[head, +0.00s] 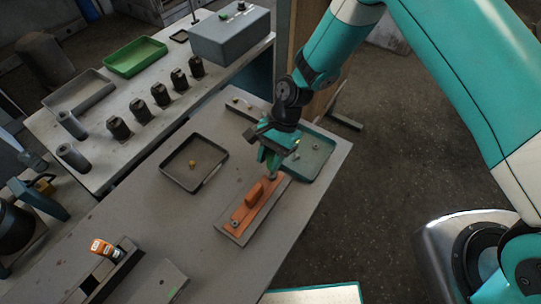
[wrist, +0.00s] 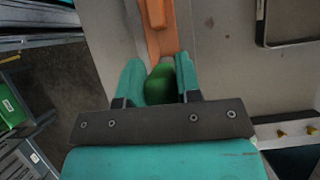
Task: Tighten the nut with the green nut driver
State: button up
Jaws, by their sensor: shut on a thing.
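My gripper (head: 268,153) is shut on the green nut driver (wrist: 160,86), whose green handle shows between the two teal fingers in the wrist view. In the head view the driver points down over the far end of the orange part (head: 257,205), and its lower end is at or just above that end. I cannot tell whether it touches a nut there; that spot is hidden. The orange part lies on a grey base plate with a raised middle bar. A small metal nut or stud (head: 236,223) shows at its near end.
A dark tray (head: 167,172) with a yellow piece stands left of the part. A teal tray (head: 322,160) with small pieces lies close right of my gripper. An orange-and-white-handled tool (head: 101,248) sits in a rack at the near left. The table between is clear.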

jog(key=shift+r+p, duration=3)
jog(key=shift+r, duration=1.1)
